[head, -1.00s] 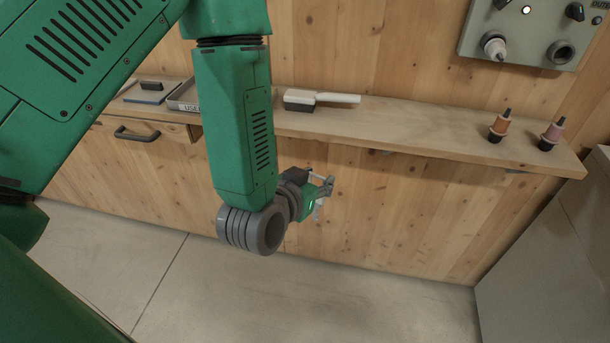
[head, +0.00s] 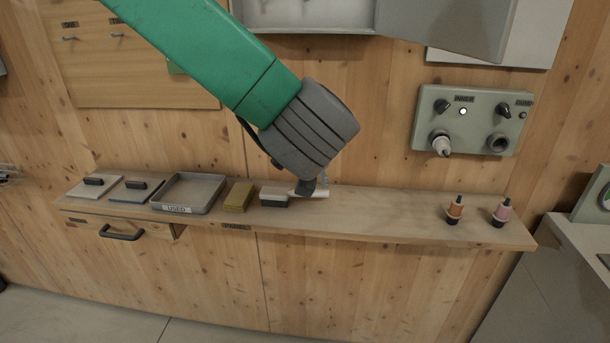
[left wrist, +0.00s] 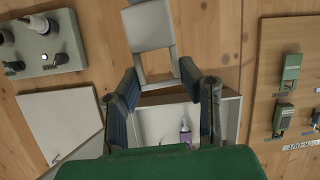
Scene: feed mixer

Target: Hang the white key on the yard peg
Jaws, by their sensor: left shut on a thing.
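My left gripper (left wrist: 160,78) shows in the left wrist view with its two dark fingers on either side of a pale thing, which looks like the white key (left wrist: 149,26). It has a broad flat body and a squarish opening. In the head view my grey wrist hides most of this gripper and the key. A wooden peg board (head: 160,75) hangs at the upper left of the head view, left of my wrist. It carries two small pegs, a left one (head: 70,38) and a right one (head: 117,35), under labels too small to read surely. My right gripper is not in view.
A grey-green control panel (head: 470,120) is on the right wall. A cabinet (head: 310,15) overhangs above.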

